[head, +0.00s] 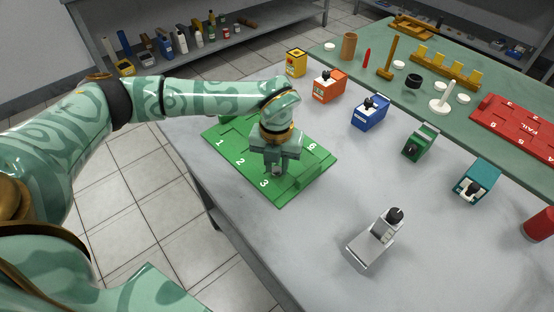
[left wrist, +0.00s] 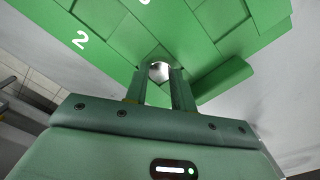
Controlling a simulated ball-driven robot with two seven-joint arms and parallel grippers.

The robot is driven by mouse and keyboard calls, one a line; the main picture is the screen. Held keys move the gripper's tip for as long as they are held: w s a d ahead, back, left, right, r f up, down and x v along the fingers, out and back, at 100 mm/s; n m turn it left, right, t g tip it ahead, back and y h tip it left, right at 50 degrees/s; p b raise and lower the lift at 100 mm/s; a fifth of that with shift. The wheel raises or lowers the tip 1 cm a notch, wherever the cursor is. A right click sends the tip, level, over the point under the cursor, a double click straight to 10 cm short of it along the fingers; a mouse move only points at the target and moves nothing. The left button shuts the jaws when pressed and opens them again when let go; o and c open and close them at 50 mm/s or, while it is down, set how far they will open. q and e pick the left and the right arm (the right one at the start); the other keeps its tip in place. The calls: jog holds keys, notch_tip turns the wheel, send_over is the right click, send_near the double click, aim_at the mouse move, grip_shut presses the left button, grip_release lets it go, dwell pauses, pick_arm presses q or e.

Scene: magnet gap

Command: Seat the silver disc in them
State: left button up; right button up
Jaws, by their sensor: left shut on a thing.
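My left gripper (head: 277,170) reaches down over the green numbered tray (head: 228,160), near the number 3. It is shut on the silver disc, a small shiny thing between the fingertips in the left wrist view (left wrist: 160,71). The fingers and gripper body hide most of the disc in the head view. I cannot tell whether the disc touches the tray. The green tray also shows in the left wrist view (left wrist: 190,30), close beyond the fingertips. My right gripper is not in view.
A red tray (head: 515,130) lies on the green mat. The table between tray and devices is clear.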

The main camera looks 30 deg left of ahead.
pick_arm(q)
jog(key=shift+f, duration=0.1)
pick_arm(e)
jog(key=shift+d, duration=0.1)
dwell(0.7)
pick_arm(q)
jog(key=o, duration=1)
jog(key=c, duration=0.5)
